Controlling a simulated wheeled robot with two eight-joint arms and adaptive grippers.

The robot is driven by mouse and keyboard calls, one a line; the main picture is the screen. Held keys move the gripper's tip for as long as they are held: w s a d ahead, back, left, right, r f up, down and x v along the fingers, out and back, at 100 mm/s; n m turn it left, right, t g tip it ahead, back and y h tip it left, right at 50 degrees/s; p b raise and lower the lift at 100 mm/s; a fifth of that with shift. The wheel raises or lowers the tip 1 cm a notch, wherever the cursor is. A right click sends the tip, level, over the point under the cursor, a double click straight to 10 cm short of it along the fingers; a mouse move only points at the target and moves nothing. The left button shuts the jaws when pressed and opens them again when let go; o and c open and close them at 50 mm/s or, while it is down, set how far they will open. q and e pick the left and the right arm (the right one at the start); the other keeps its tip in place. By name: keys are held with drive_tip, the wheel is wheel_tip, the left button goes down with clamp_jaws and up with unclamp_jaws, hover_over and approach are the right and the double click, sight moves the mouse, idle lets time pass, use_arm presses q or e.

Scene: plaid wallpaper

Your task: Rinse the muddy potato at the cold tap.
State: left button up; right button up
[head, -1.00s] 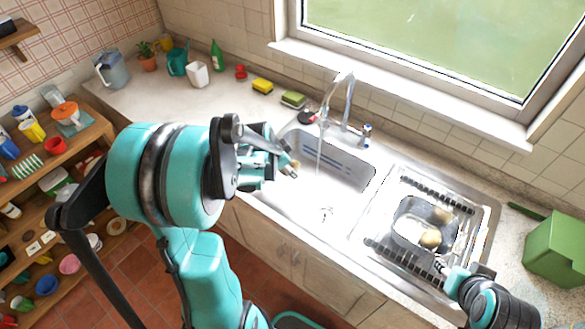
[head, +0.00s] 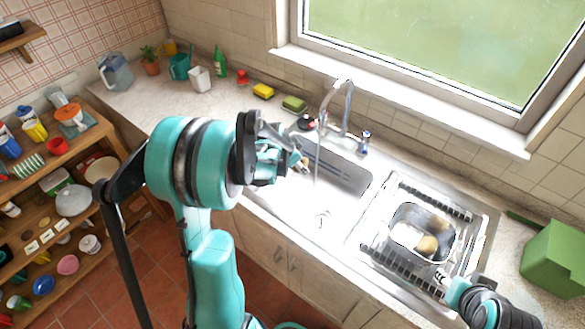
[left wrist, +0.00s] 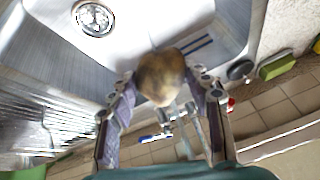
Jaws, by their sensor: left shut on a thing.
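My left gripper (head: 298,163) is above the sink (head: 290,200), just left of the thin water stream (head: 317,165) falling from the tap (head: 345,100). In the left wrist view this gripper (left wrist: 165,85) is shut on the potato (left wrist: 160,78), which is brown with a paler patch on its lower side. I cannot tell if the water touches the potato. The tap has a red-marked knob (head: 306,122) on the left and a blue-marked knob (head: 365,140) on the right. My right gripper (head: 446,284) is by the near edge of the drainer; its fingers are too small to judge.
A metal basin (head: 392,222) with pale potatoes (head: 427,244) stands on the drainer, right of the sink. Sponges (head: 293,103) lie behind the sink. A green box (head: 556,255) stands at the right.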

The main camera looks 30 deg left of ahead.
use_arm(q)
drive_tip(key=w+d+f+b, duration=0.1)
drive_tip(key=w, duration=0.6)
drive_tip(key=shift+f, duration=0.2)
idle(0.4)
drive_tip(key=shift+d, duration=0.1)
drive_tip(key=shift+s+d+b, duration=0.1)
drive_tip(key=shift+d+b, duration=0.2)
drive_tip(key=shift+d, duration=0.2)
drive_tip(key=shift+a, duration=0.2)
drive_tip(key=shift+a, duration=0.45)
drive_tip(key=shift+d, duration=0.2)
